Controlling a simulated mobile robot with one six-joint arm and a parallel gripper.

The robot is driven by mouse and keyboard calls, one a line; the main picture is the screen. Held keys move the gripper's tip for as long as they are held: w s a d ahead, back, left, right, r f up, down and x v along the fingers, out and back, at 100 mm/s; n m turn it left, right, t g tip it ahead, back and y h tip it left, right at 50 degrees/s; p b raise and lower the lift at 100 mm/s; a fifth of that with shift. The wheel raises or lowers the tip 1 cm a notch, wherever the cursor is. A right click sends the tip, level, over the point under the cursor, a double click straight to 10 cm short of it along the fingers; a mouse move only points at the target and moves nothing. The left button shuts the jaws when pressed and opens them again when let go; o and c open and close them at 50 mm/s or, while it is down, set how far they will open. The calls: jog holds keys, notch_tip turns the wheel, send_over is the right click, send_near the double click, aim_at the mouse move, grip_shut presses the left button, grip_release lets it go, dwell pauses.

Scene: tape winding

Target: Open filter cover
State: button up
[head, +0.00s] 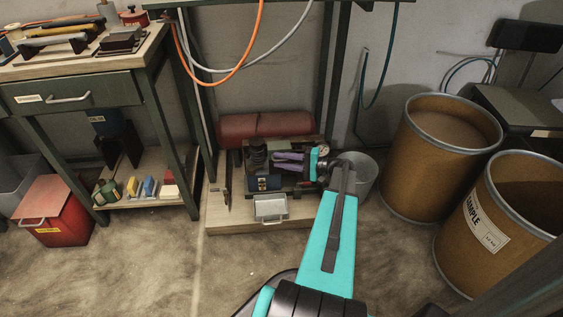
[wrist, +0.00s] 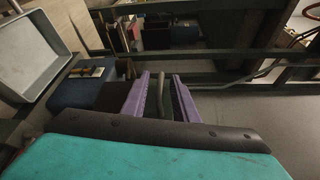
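My gripper (head: 276,158) has two purple fingers and reaches leftward over the machine on the low platform. In the wrist view, its fingers (wrist: 160,78) are apart, with a thin dark bar (wrist: 160,98) between them and gaps beside it. I cannot tell whether the bar is a handle of the filter cover. No part is clearly recognisable as the filter cover. A blue block with a label (head: 263,183) sits at the machine's front, left of and below the fingers. A blue block also shows in the wrist view (wrist: 78,94).
A red cylinder (head: 240,130) lies behind. A workbench (head: 110,90) stands left. The front floor is clear.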

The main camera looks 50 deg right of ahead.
jog(key=shift+w+a, duration=0.1)
jog(key=shift+w, duration=0.1)
grip_shut()
jog(key=shift+d, duration=0.25)
jog(key=shift+a, duration=0.15)
jog(key=shift+s, duration=0.1)
jog(key=shift+r, duration=0.1)
